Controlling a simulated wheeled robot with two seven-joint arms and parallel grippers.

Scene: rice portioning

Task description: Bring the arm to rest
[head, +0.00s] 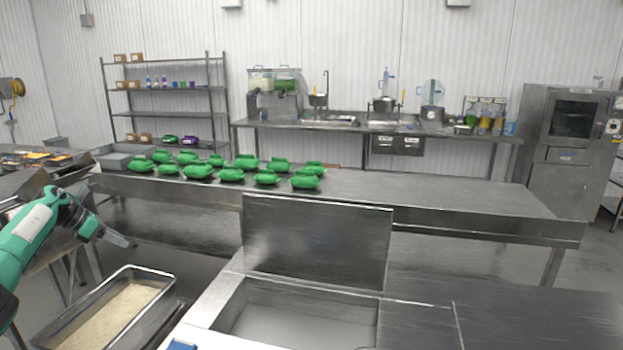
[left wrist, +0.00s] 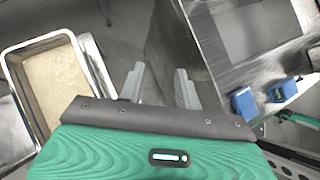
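My left arm comes in from the left in the head view, green with a grey gripper (head: 112,236). The gripper is in the air above and behind the metal pan of rice (head: 160,271). In the left wrist view the two fingers of the left gripper (left wrist: 160,88) stand apart with nothing between them, over the grey floor. The rice pan (left wrist: 7,60) shows there to the left of the fingers, apart from them. My right gripper is not seen in either view.
Several green bowl-like items stand on the long steel table (head: 430,188). An open steel bin with a raised lid (head: 316,240) is in front. Blue objects (left wrist: 243,103) lie right of the left gripper. Shelves (head: 165,90) and an oven (head: 572,118) stand at the back.

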